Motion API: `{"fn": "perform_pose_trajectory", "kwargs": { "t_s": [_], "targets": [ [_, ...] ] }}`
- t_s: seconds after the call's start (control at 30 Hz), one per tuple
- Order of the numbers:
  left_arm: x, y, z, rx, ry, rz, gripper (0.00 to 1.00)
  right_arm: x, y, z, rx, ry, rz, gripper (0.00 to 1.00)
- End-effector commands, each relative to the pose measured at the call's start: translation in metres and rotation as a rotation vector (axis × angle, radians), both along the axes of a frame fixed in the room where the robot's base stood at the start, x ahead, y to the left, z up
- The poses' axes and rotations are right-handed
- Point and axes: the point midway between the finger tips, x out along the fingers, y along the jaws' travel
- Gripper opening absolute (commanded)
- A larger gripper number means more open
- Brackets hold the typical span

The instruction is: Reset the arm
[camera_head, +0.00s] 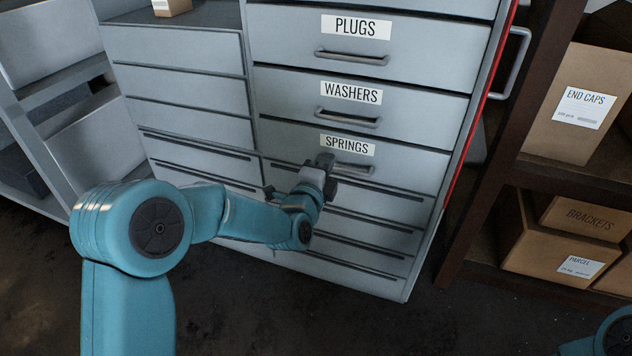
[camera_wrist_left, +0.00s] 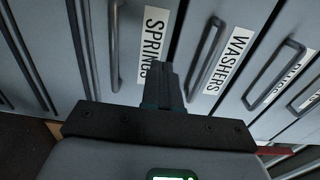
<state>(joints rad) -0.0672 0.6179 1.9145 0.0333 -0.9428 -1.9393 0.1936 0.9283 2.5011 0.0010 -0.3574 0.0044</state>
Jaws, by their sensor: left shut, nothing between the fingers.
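My left arm comes in from the left in the head view, and its gripper (camera_head: 321,168) is in front of the drawer labelled SPRINGS (camera_head: 402,178), near the left part of that drawer's handle. The gripper is shut and empty. In the left wrist view the closed fingers (camera_wrist_left: 168,88) point at the cabinet front, beside the SPRINGS label (camera_wrist_left: 154,45); I cannot tell whether they touch it. The SPRINGS handle (camera_wrist_left: 115,50) lies to the left of the fingers there. A bit of my right arm shows at the lower right of the head view; its gripper is out of view.
The WASHERS drawer (camera_head: 440,113) and PLUGS drawer (camera_head: 440,52) are above, all closed. On the right, a brown shelf (camera_head: 545,175) holds an END CAPS box (camera_head: 560,130) and a PARCEL box (camera_head: 540,252). Dark floor (camera_head: 400,325) in front is clear.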

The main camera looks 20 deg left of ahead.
Motion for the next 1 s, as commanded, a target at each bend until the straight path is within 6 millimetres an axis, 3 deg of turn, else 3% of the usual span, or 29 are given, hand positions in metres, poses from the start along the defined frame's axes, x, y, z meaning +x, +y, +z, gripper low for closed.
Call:
{"fn": "perform_pose_trajectory", "kwargs": {
  "t_s": [0.3,0.57,0.63,0.73,0.83,0.97,1.0],
  "targets": [
    [-0.053,0.003,0.001,0.0,0.002,0.001,0.0,-0.002,0.002,0.009,0.002,0.003,0.008,0.0],
    [-0.066,0.004,-0.001,0.0,0.001,0.004,0.0,-0.002,0.002,0.009,0.002,0.004,0.009,0.0],
    [-0.066,0.011,-0.011,0.001,0.02,0.017,0.0,-0.002,0.002,0.009,0.002,0.004,0.009,0.0],
    [-0.07,0.021,-0.057,0.003,0.109,0.033,0.0,-0.002,0.002,0.009,0.002,0.004,0.009,0.0],
    [-0.092,0.024,-0.129,-0.021,0.287,0.027,0.0,-0.002,0.002,0.009,0.002,0.004,0.009,0.0],
    [-0.146,0.014,-0.225,-0.281,0.605,0.047,0.0,-0.002,0.002,0.009,0.002,0.004,0.009,0.0],
    [-0.168,0.009,-0.251,-0.391,0.71,0.075,0.0,-0.002,0.002,0.009,0.002,0.004,0.009,0.0]
  ]
}}
